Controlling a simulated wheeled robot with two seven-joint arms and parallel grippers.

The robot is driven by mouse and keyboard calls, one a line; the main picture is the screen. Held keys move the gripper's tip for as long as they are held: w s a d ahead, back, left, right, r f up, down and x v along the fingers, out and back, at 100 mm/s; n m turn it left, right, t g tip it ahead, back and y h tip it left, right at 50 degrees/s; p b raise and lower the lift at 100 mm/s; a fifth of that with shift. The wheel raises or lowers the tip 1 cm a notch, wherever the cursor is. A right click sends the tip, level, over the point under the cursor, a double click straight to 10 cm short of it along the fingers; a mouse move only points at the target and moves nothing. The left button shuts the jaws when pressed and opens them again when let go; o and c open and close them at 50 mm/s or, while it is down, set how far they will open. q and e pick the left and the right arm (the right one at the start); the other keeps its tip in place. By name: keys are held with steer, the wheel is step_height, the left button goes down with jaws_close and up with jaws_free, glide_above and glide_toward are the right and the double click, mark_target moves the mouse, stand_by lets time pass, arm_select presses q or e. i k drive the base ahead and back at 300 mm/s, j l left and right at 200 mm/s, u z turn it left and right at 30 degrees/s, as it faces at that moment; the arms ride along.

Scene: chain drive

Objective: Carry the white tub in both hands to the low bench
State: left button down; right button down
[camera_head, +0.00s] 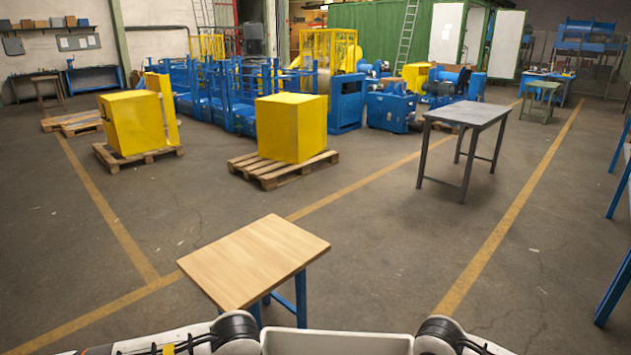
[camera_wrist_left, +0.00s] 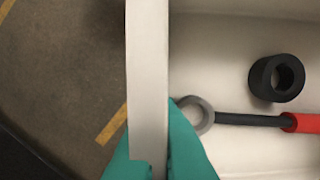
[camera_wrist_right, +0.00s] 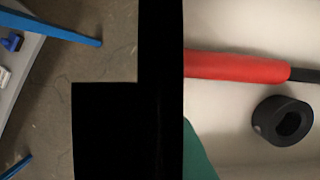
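The white tub (camera_head: 336,343) is at the bottom edge of the head view, between my two arms, with only its far part in view. In the left wrist view my left gripper (camera_wrist_left: 152,128) has teal fingers on both sides of the tub wall, shut on it. In the right wrist view one teal finger of my right gripper (camera_wrist_right: 192,150) is against the inside of the tub; a black shape hides the other. A red-handled tool (camera_wrist_left: 300,122) and black collars (camera_wrist_left: 276,77) lie in the tub. A low wood-topped bench (camera_head: 255,262) with blue legs stands ahead, slightly left.
The bench top is bare. A taller grey table (camera_head: 468,115) stands farther off to the right. Yellow boxes on pallets (camera_head: 283,170) stand beyond the bench. Blue table legs (camera_head: 612,290) are at the right edge. Open floor lies between.

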mark_target(255, 254)
steer(key=i+j+z, duration=0.15)
steer(key=i+z, duration=0.2)
steer(key=i, duration=0.9)
steer(key=i+u, duration=0.3)
steer(key=i, duration=0.3)
steer(key=i+l+u, duration=0.25)
steer(key=i, duration=0.35)
steer(key=i+j+u, duration=0.1)
steer(key=i+u, duration=0.35)
steer(key=i+l+u, duration=0.15)
steer(key=i+u, duration=0.3)
steer(key=i, duration=0.2)
steer(key=i+u, duration=0.1)
steer(key=u, duration=0.55)
